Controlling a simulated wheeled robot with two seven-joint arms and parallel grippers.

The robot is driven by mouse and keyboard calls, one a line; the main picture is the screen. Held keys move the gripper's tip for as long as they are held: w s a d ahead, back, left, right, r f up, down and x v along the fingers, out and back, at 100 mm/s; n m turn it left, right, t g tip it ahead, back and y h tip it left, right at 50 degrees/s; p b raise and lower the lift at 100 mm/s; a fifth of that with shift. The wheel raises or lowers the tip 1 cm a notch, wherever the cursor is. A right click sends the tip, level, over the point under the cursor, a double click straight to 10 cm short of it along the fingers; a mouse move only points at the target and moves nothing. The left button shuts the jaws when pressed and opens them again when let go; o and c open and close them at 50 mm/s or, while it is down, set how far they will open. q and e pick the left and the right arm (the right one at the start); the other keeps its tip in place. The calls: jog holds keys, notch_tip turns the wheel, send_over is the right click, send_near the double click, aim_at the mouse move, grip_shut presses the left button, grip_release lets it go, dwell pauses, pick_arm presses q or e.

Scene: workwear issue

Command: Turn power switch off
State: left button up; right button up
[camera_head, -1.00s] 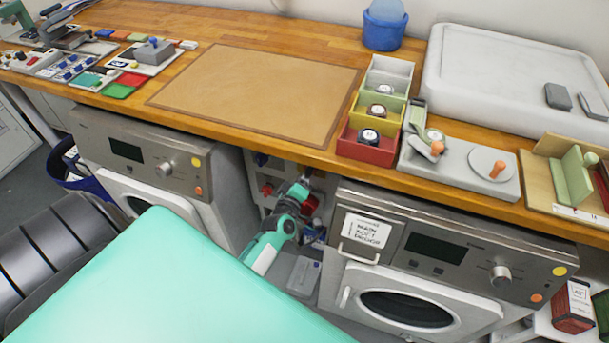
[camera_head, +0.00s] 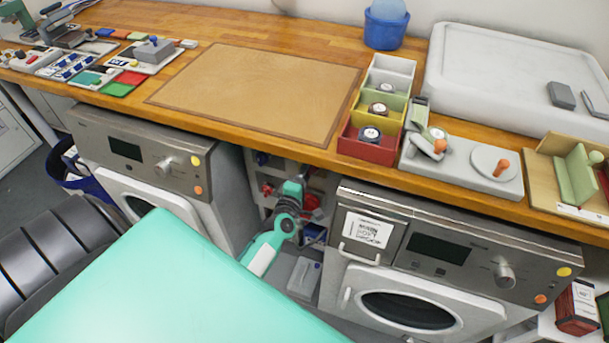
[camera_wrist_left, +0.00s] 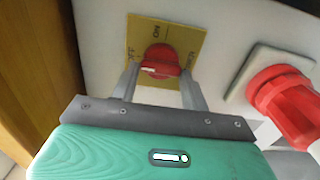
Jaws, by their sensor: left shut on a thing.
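The power switch is a red rotary knob (camera_wrist_left: 160,62) on a yellow plate (camera_wrist_left: 188,40) with ON and OFF lettering, seen in the left wrist view. A white mark shows on the left part of the knob, on the side of the OFF lettering. My left gripper (camera_wrist_left: 160,80) is shut on the knob, with one finger on each side. In the head view my left gripper (camera_head: 300,182) reaches into the gap under the worktop, between the two machines. The knob cannot be made out for certain there. My right gripper is not in view.
A red plug (camera_wrist_left: 287,100) sits in a pale socket right of the switch. The left machine (camera_head: 140,150) and right machine (camera_head: 450,265) flank the gap. The wooden worktop (camera_head: 230,38) lies above it. A grey box (camera_head: 303,275) is below the arm.

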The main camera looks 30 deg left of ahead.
pick_arm(q)
jog(key=o, duration=1)
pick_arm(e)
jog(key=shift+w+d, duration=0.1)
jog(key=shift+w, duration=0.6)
pick_arm(q)
jog(key=b+v, duration=0.1)
jog(key=v, duration=1.3)
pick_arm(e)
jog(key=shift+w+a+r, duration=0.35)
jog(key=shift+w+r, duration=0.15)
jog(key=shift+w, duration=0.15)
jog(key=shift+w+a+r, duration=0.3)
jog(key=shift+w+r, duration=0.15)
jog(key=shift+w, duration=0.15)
pick_arm(q)
jog(key=shift+a+f, duration=0.1)
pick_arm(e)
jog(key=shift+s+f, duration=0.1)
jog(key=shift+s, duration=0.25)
